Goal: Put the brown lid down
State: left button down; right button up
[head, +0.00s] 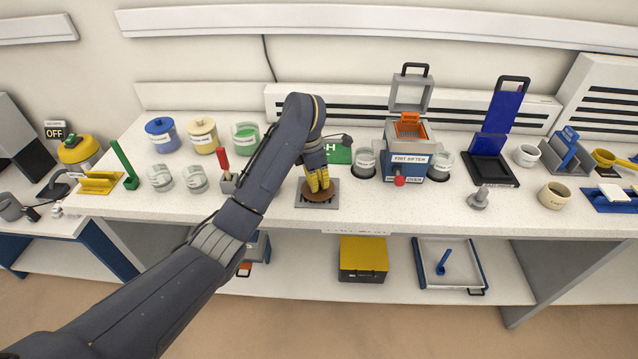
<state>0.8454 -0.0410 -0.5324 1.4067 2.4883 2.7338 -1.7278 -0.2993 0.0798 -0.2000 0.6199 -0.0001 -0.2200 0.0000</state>
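The brown lid (319,199) is a round, flat disc at the middle front of the white bench. It is over a square grey plate (300,204), and looks about level. I cannot tell whether it touches the plate. My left gripper (319,187) points down onto the middle of the lid. Its yellow fingers are close together on the lid's centre and hide whatever grip it has there. My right gripper is out of view.
A red-handled tool (223,160) is left of my wrist. The frit sifter (408,162) stands right. Bench front between plate and grey cone (479,198) is clear.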

pick_arm(q)
jog(key=c, duration=2.2)
grip_release()
jog(key=shift+f, duration=0.2)
jog(key=c, duration=1.6)
grip_release()
jog(key=shift+r, duration=0.1)
notch_tip(320, 180, up, 12)
jog(key=a, duration=0.1)
jog(key=shift+s+a, duration=0.25)
jog(key=shift+a, duration=0.05)
